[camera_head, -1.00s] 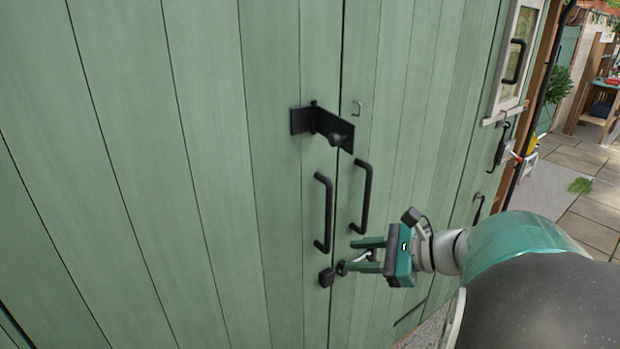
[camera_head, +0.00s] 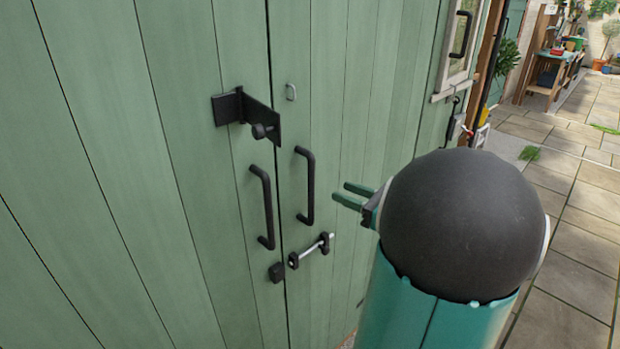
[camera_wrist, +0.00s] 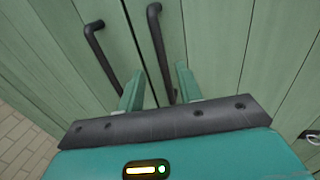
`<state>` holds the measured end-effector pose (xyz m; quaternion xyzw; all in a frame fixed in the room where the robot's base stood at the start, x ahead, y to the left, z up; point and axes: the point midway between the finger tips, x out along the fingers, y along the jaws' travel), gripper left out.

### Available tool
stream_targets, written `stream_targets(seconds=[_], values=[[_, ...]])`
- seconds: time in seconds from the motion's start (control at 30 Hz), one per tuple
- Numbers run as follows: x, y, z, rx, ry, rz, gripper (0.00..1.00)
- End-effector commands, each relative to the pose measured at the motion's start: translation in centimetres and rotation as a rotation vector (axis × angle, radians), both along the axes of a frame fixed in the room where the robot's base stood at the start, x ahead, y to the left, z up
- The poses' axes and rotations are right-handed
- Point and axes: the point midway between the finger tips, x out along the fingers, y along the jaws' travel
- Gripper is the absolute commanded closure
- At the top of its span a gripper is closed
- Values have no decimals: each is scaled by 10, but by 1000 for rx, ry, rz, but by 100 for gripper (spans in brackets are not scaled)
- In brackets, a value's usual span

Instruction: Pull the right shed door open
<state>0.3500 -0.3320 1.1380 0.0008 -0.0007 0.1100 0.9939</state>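The right shed door (camera_head: 345,110) is green planks and stands shut, level with the left door (camera_head: 180,120) at a narrow seam. Its black bar handle (camera_head: 308,185) is upright near the seam; the left door has a matching handle (camera_head: 265,208). The black hasp (camera_head: 250,112) is swung out, clear of its staple (camera_head: 291,91). The bolt (camera_head: 312,248) sits on the right door, apart from its keeper (camera_head: 276,271). My gripper (camera_head: 346,194) is open and empty, right of the right handle. In the wrist view, the right handle (camera_wrist: 160,50) shows between and beyond the fingers.
A small window with a black handle (camera_head: 460,35) is further right on the shed wall. Tools hang below it. Paving (camera_head: 575,260) lies open at right, with a wooden potting bench (camera_head: 550,75) far off.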

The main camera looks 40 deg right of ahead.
Motion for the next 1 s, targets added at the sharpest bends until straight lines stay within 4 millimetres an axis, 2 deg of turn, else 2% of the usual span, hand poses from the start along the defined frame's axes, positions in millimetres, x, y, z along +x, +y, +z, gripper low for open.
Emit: stream_targets(seconds=[0.3, 0.5, 0.67, 0.9, 1.0], values=[[65, 15, 0, -1, 1, 6, 64], [95, 20, 0, -1, 1, 6, 64], [104, 21, 0, -1, 1, 5, 64], [104, 21, 0, -1, 1, 4, 64], [104, 21, 0, -1, 1, 4, 84]])
